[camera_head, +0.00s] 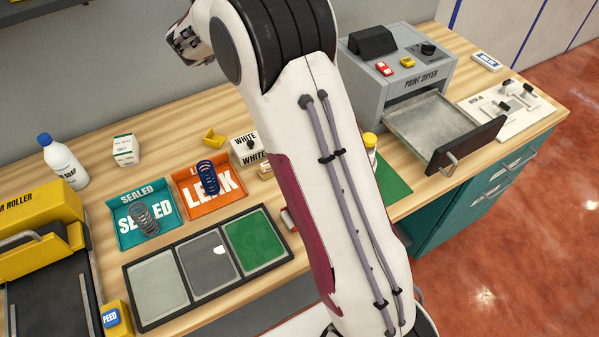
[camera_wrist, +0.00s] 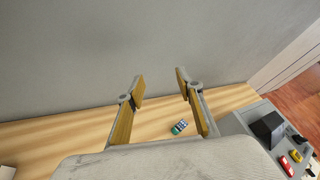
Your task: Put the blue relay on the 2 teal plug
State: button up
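My gripper (camera_wrist: 161,86) is open, its two fingers wide apart with nothing between them, in the wrist view. It is above the bench and faces the grey wall. A small teal, white and dark piece (camera_wrist: 180,127) lies on the wood beyond the gripper, beside the right finger; I cannot tell whether it is the relay or the plug. I cannot make out a blue relay or a plug marked 2 for sure in the head view, where my arm covers the middle of the bench.
The grey paint dryer (camera_head: 402,72) has its drawer (camera_head: 432,122) open. A white panel with knobs (camera_head: 507,108) lies right of it. A teal tray (camera_head: 128,236) and an orange tray (camera_head: 188,186) hold springs. A three-field mat (camera_head: 210,294), soap bottle (camera_head: 64,163) and yellow roller machine (camera_head: 38,222) are left.

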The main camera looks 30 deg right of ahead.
jog(key=s+a+r+n+t+y, duration=0.1)
jog(key=s+a+r+n+y, duration=0.6)
jog(key=s+a+r+n, duration=0.5)
jog(key=s+a+f+n+g+y, duration=0.1)
jog(key=s+f+n+g+y, duration=0.15)
jog(key=s+n, duration=1.1)
jog(key=s+d+f+n+g, duration=0.1)
jog(key=s+f+n, duration=0.2)
jog(key=s, duration=0.6)
jog(key=s+d+f+n+g+h, duration=0.1)
jog(key=s+f+n, duration=0.3)
jog(key=s, duration=0.6)
jog(key=s+d+f+n+g+h, duration=0.1)
jog(key=s+d+f+n+g, duration=0.1)
jog(key=s, duration=0.8)
notch_tip(320, 180, down, 3)
jog(key=shift+d+r+n+g, duration=0.1)
jog(key=shift+d+n+g, duration=0.3)
jog(key=shift+n+g, duration=0.3)
